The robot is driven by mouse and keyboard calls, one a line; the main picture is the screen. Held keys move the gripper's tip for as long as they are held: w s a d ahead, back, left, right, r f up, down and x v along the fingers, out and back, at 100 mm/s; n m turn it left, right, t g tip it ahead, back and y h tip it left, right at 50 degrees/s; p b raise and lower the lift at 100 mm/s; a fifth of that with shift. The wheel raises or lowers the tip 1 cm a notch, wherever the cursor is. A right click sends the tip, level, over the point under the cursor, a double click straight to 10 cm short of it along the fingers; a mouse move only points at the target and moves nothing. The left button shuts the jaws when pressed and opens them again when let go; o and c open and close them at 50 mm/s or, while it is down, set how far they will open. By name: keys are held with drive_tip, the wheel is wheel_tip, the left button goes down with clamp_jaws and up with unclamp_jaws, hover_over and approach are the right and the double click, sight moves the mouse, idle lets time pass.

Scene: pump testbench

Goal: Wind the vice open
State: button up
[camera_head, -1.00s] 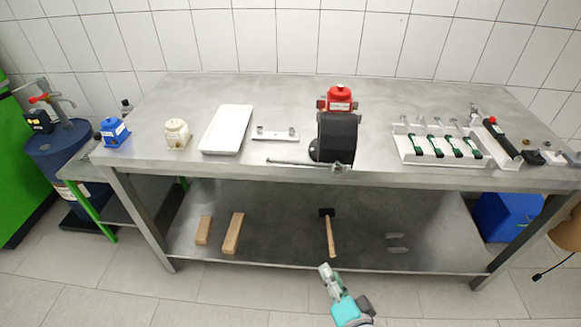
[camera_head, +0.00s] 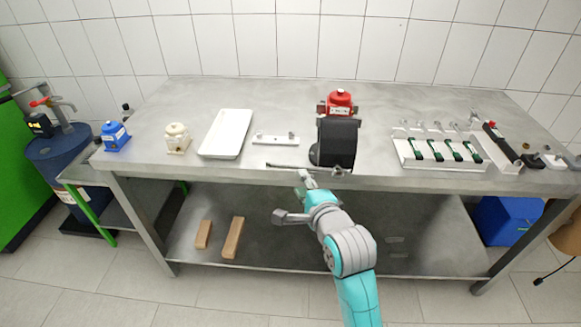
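The vice (camera_head: 336,142) is a dark block standing at the front edge of the steel bench. A red pump (camera_head: 340,102) sits at its back, between what look like the vice's jaws. The vice's thin bar handle (camera_head: 287,166) lies roughly level along the bench's front edge, reaching left from below the vice. My gripper (camera_head: 306,177) is just in front of the bench edge, below the handle and slightly left of the vice. It is small in the picture, and I cannot tell whether it touches the handle or whether its fingers are open.
The steel bench (camera_head: 380,100) also bears a blue pump (camera_head: 114,136), a cream pump (camera_head: 177,138), a white tray (camera_head: 226,134), a small metal bracket (camera_head: 275,138) and a white rack (camera_head: 437,163) with green-handled tools. Wooden blocks (camera_head: 233,238) lie on the lower shelf.

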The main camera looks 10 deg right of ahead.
sight(291, 168)
drive_tip(key=x, duration=0.9)
drive_tip(key=shift+w+f, duration=0.1)
drive_tip(key=shift+w, duration=0.2)
clamp_jaws()
